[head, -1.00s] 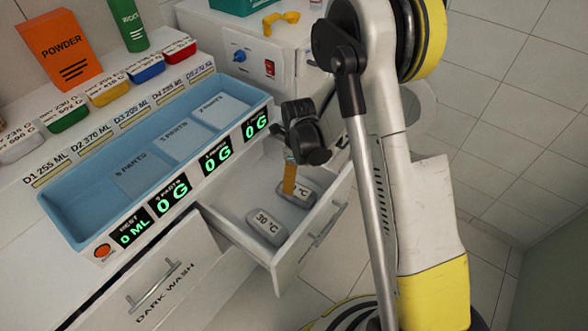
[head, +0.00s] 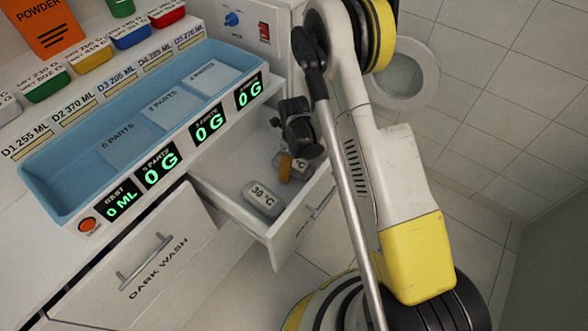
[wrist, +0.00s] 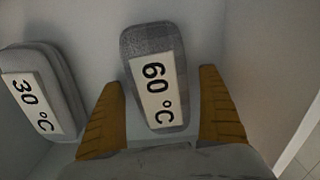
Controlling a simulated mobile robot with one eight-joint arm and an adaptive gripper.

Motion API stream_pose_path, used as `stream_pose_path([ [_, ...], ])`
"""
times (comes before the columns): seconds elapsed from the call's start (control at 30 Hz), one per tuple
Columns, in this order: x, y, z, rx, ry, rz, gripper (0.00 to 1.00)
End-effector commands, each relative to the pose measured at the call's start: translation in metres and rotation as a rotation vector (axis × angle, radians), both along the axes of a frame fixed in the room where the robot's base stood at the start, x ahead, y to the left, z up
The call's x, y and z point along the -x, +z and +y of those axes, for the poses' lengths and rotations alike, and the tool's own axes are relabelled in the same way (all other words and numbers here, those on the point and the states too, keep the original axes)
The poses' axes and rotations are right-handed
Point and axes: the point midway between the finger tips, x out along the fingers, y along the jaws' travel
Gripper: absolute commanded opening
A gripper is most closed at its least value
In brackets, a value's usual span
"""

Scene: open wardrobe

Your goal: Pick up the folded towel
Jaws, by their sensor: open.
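Two grey rounded, folded-looking bundles with white labels lie in the open drawer. The one labelled 60 °C has a woven texture and sits between my fingers in the wrist view (wrist: 133,45); in the head view its exposed part (head: 303,166) is partly hidden by my gripper. The one labelled 30 °C (head: 262,199) lies to the left, apart from my fingers, and shows at the left of the wrist view (wrist: 62,75). Which one is the task's towel I cannot tell. My gripper (wrist: 163,82) is open, with one orange finger on each side of the 60 °C bundle. Contact is not visible.
The drawer's front wall (head: 301,222) and sides enclose the bundles closely. A blue tray (head: 62,200) with scale displays stands on the counter to the left. A shut drawer marked DARK WASH (head: 130,262) is beside the open one.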

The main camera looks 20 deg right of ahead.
Motion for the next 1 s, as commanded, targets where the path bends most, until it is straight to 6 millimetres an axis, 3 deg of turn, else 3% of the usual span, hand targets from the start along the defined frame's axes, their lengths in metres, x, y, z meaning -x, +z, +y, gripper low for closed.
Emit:
stream_pose_path([
  [0.23,0.0,-0.002,0.0,0.0,0.001,0.0,0.87],
  [0.4,0.0,-0.002,0.0,0.0,0.001,0.0,0.35],
  [0.43,0.0,-0.002,0.0,0.0,0.001,0.0,0.31],
  [0.77,0.0,0.005,0.0,0.0,0.001,0.0,0.31],
  [1.0,0.0,0.055,0.0,0.0,0.001,0.0,0.31],
])
